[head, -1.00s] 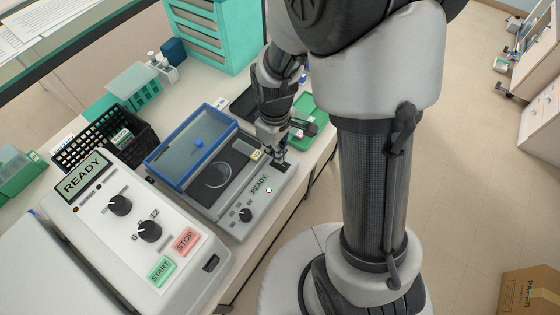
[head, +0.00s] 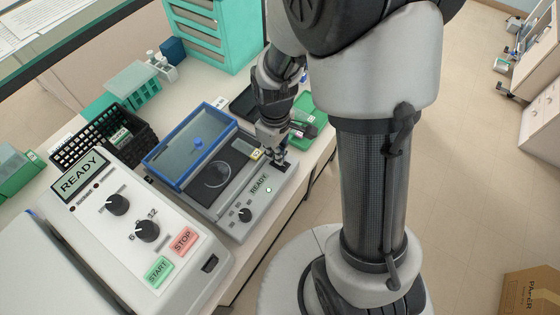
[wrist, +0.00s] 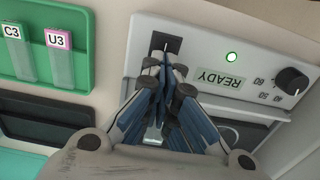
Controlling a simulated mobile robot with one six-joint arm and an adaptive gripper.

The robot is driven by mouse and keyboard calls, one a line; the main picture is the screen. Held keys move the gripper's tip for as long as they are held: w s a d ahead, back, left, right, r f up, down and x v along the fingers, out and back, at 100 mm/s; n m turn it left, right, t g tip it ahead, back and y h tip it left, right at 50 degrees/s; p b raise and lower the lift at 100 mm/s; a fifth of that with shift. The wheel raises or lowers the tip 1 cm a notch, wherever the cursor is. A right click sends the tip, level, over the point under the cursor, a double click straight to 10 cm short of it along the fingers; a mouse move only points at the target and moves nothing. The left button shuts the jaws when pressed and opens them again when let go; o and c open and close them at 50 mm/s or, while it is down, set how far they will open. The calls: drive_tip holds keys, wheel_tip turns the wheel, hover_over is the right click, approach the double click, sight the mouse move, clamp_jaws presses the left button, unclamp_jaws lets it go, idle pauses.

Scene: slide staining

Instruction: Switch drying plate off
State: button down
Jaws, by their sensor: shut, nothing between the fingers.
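The drying plate (head: 232,217) is a grey unit with a raised blue-framed clear lid (head: 190,145) and a round dark plate (head: 216,174). Its front panel shows a READY display (wrist: 221,83), a black knob (wrist: 291,81) and a lit, pale green-white lamp (wrist: 232,57). A black rocker switch (wrist: 172,42) sits at the end of the panel. My gripper (wrist: 163,62) is shut and empty, with its fingertips at the switch and hiding part of it. I cannot tell whether they touch. In the head view my gripper (head: 280,160) is over the panel's right end.
A larger machine (head: 205,245) with START and STOP buttons stands at the front left. A green tray (wrist: 45,40) holding slides C3 and U3 lies beside the drying plate. A black rack (head: 140,135) and teal drawers (head: 212,35) stand behind. The bench edge is close.

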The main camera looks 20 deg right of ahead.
drive_tip(key=shift+f+b, duration=0.3)
drive_tip(key=shift+f, duration=0.2)
drive_tip(key=shift+r, duration=0.15)
drive_tip(key=shift+r+p, duration=2.9)
drive_tip(key=shift+r, duration=0.5)
drive_tip(key=shift+r, duration=0.1)
drive_tip(key=s+r+m+t+b, duration=0.1)
drive_tip(key=s+r+m+t, duration=0.3)
drive_tip(key=s+r, duration=1.1)
wheel_tip(320, 180, up, 4)
drive_tip(key=m, duration=0.3)
drive_tip(key=shift+t+b, duration=0.3)
drive_tip(key=shift+b, duration=0.1)
